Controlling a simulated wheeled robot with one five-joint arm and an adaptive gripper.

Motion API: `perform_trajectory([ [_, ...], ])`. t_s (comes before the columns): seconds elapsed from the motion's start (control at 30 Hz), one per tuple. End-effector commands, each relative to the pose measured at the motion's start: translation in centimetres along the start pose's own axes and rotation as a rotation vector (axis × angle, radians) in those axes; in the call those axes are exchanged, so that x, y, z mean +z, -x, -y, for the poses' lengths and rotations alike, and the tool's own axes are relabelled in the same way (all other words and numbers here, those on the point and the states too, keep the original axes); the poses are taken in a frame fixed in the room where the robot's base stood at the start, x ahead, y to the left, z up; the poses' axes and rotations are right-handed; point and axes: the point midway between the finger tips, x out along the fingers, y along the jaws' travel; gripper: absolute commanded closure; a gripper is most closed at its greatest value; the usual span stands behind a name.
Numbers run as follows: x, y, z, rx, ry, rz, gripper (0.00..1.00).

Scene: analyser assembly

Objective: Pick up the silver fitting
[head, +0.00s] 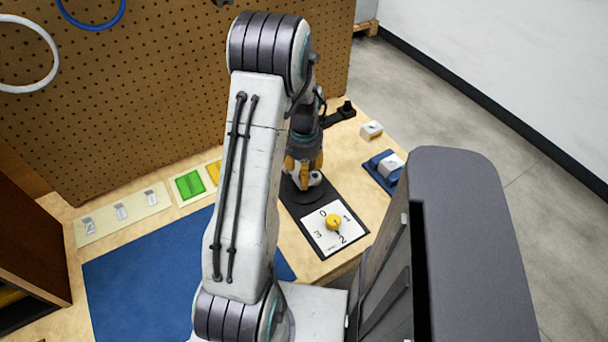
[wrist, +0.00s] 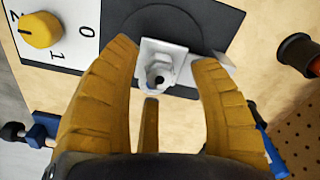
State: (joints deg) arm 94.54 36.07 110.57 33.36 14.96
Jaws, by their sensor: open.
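The silver fitting (wrist: 158,68) shows in the wrist view as a hex-shaped metal piece with a dark hole, on a pale squarish base. It sits at a dark round disc (wrist: 165,25) on a black panel. In the head view the fitting (head: 314,178) is partly hidden by my gripper (head: 303,182). My gripper (wrist: 168,62) is open, with its yellow fingers on either side of the fitting and a third finger below it in the picture. I see gaps beside the fitting; nothing is held.
A dial plate with a yellow knob (head: 333,221) lies in front of the disc. A blue holder (head: 378,172) and a white block (head: 371,130) stand to the right. A green square (head: 189,184) and a blue mat (head: 150,275) lie left. A pegboard (head: 130,100) stands behind.

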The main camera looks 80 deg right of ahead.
Motion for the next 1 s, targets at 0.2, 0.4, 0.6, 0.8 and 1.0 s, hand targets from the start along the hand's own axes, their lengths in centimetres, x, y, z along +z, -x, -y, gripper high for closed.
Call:
perform_trajectory([
  [0.2, 0.1, -1.5, 0.0, 0.000, 0.000, 0.002, 0.44],
  [0.4, 0.0, -1.6, 0.0, 0.000, 0.000, 0.000, 0.44],
  [0.6, 0.0, -1.6, 0.0, 0.000, 0.000, 0.000, 0.53],
  [0.8, 0.0, -1.6, 0.0, 0.000, 0.000, 0.000, 0.71],
  [1.0, 0.0, -1.6, 0.0, 0.000, 0.000, 0.000, 0.89],
])
